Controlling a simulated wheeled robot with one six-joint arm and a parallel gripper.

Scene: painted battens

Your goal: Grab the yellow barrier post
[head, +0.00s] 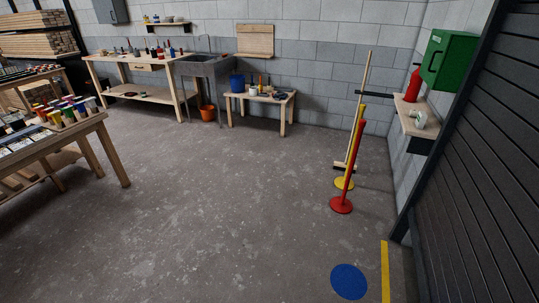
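The yellow barrier post (339,184) stands upright on a round yellow base near the right wall in the head view. A red barrier post (341,205) on a round red base stands just in front of it. The red pole hides part of the yellow pole and base; the yellow top shows above the red one. My gripper is not in view.
A broom (366,90) leans at the back wall behind the posts. A wall shelf (416,116) with a red bottle juts out to their right, below a green cabinet (449,60). A blue floor disc (349,281) and yellow stripe lie in front. The middle floor is clear.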

